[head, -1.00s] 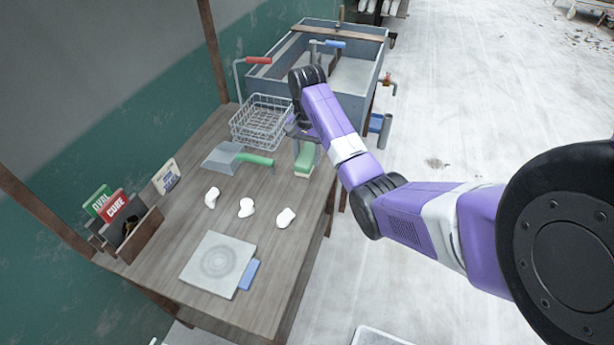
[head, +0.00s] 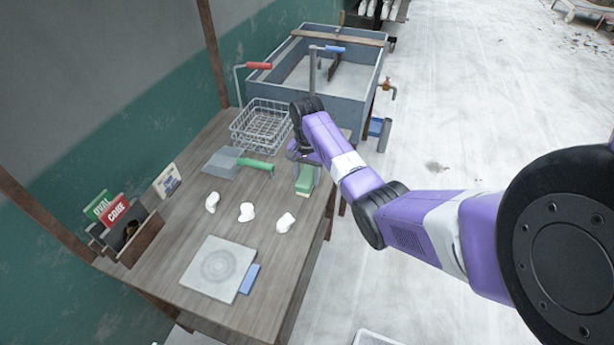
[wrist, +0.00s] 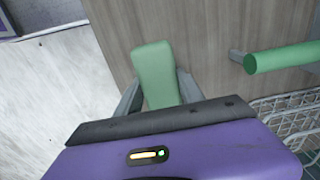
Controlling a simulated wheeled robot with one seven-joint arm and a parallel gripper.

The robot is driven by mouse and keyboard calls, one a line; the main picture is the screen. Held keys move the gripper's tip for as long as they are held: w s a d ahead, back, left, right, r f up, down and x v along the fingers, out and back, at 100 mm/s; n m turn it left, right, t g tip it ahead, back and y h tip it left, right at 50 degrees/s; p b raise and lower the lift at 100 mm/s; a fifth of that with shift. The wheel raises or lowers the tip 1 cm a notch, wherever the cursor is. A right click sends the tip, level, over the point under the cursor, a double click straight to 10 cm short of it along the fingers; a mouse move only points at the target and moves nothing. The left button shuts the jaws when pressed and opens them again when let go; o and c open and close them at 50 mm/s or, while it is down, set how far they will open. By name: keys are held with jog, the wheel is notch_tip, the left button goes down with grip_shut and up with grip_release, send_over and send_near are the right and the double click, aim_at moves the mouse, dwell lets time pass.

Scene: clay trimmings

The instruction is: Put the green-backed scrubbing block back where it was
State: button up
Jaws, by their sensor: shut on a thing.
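The green-backed scrubbing block (head: 305,181) is at the right edge of the wooden table, with a pale lower side showing in the head view. My gripper (head: 304,163) is shut on it from above. In the wrist view the block's green back (wrist: 155,65) sticks out between the two fingers of my gripper (wrist: 158,92), over the table top near its edge. I cannot tell whether the block touches the table. Its underside is hidden in the wrist view.
Several white clay pieces (head: 246,212), a grey board (head: 218,268) and a blue block (head: 249,278) are nearer. A sink (head: 322,72) stands beyond the table.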

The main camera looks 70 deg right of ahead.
aim_at(307, 175)
jog(key=o, duration=1.3)
notch_tip(307, 175, up, 12)
jog(key=shift+r+p, duration=0.2)
jog(key=shift+p, duration=0.3)
